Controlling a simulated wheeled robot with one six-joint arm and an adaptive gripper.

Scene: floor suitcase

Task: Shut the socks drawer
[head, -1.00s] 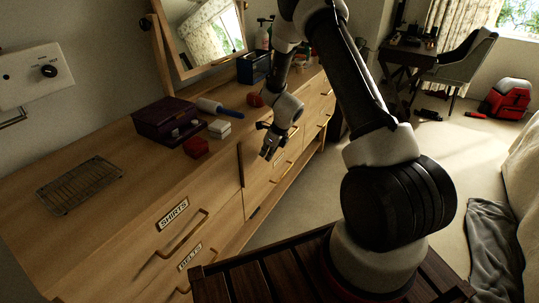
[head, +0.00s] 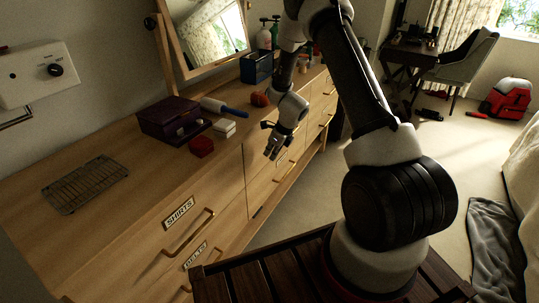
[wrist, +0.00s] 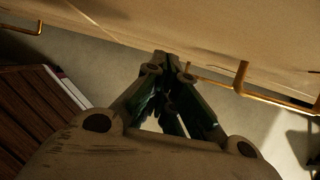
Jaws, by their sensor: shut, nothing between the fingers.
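The wooden dresser (head: 130,215) runs along the wall. Its SHIRTS label (head: 179,212) is readable on the near top drawer; no socks label can be read. My gripper (head: 273,153) is at the front of the drawer (head: 257,178) to the right of the SHIRTS drawer, partly covering it. That drawer front looks about flush with its neighbour. In the wrist view my fingers (wrist: 168,62) are together, empty, close to the wooden front (wrist: 220,35). Whether they touch it I cannot tell. A brass handle (wrist: 245,82) is right of the fingertips.
On the dresser top are a wire rack (head: 85,184), a purple box (head: 168,118), a red box (head: 201,147), a lint roller (head: 225,107) and a mirror (head: 205,35). Open floor (head: 310,185) lies right of the dresser front.

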